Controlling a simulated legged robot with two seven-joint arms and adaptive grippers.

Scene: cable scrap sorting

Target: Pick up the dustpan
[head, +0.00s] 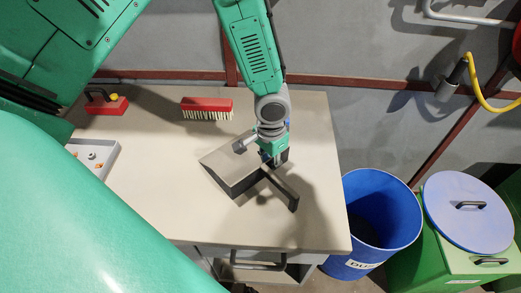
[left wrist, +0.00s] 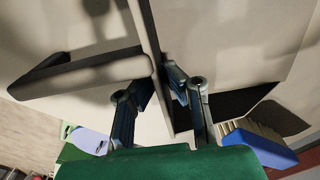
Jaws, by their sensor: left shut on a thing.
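The dustpan (head: 229,165) is a grey-beige pan with dark edges and a dark handle (head: 282,188) that points to the lower right. It is at the middle of the table, and I cannot tell whether it touches the top. My left gripper (head: 272,158) reaches down from above and is shut on the dustpan near where the pan meets the handle. In the left wrist view, the two fingers (left wrist: 160,95) are on either side of a thin upright part of the dustpan, and the dark handle (left wrist: 80,77) stretches left. My right gripper is not in view.
On the table (head: 180,205) are a red brush (head: 207,106), a red block with a black handle (head: 104,106) and a grey tray (head: 98,167). A blue bin (head: 375,190) and a green bin with a pale blue lid (head: 467,225) stand right of it.

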